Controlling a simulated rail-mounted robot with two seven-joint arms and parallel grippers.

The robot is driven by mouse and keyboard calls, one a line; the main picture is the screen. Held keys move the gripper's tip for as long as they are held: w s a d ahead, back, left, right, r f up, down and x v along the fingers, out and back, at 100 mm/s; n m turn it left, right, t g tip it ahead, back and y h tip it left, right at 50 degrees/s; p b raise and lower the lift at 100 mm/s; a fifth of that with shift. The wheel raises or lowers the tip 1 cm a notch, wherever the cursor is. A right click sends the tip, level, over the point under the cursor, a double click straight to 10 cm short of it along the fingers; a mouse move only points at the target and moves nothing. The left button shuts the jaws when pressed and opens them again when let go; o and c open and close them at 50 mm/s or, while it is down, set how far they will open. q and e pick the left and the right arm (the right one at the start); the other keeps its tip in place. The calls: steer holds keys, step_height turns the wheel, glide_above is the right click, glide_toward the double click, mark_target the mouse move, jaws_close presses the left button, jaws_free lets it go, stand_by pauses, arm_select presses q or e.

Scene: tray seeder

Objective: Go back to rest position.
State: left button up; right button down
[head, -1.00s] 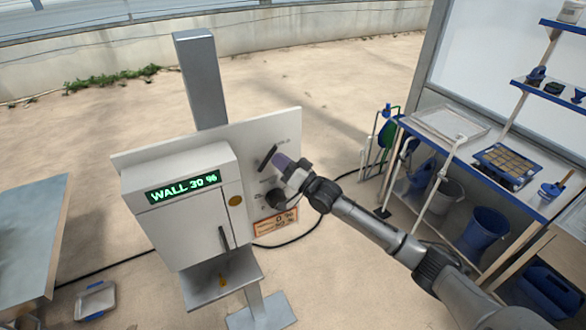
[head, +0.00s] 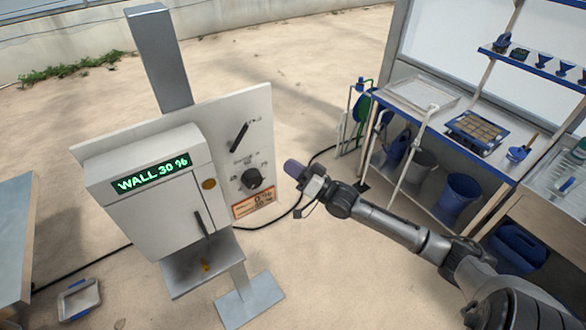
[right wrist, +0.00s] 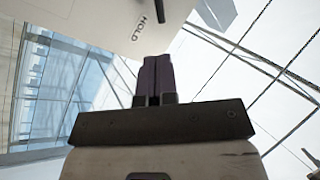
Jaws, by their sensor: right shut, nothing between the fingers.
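My right gripper (head: 292,168) is shut and empty, with purple fingertips. It is in the open air just right of the white machine panel (head: 262,120), apart from it. In the right wrist view its closed fingers (right wrist: 155,75) point up toward a white panel (right wrist: 90,25) lettered HOLD. The panel carries a black lever (head: 238,137), tilted, and a round black knob (head: 252,179) below it. The machine's box (head: 150,215) shows a green display (head: 152,173) reading "WALL 30 %". My left gripper is not in view.
A shelf bench (head: 415,115) stands at right with a tray (head: 418,92), a gridded seed tray (head: 477,132) and buckets (head: 460,195) below. A table (head: 15,235) is at far left. A small tray (head: 79,299) lies on the floor. Open floor surrounds the machine.

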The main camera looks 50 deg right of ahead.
steer(key=shift+s, duration=0.15)
stand_by(0.7)
step_height(320, 180, down, 11)
steer(key=s+a+n+g+h, duration=0.25)
steer(key=n+g+h, duration=0.35)
steer(key=g, duration=0.4)
steer(key=s+a+f+g+y, duration=0.1)
steer(key=s+a+f+g, duration=0.35)
steer(key=s+a, duration=0.8)
steer(key=s+a+f+g+y, duration=0.1)
steer(key=s+a+f+g, duration=0.35)
steer(key=s+a, duration=0.75)
steer(key=s+d+r+p, duration=0.1)
steer(key=r+p, duration=0.6)
steer(key=p, duration=0.1)
steer(key=s+d+r+t+p, duration=0.1)
steer(key=d+r+p, duration=0.1)
steer(key=r+p, duration=0.5)
steer(key=shift+d+r+n+p, duration=0.25)
steer(key=shift+r+n+p, duration=0.1)
steer(key=shift+r, duration=0.15)
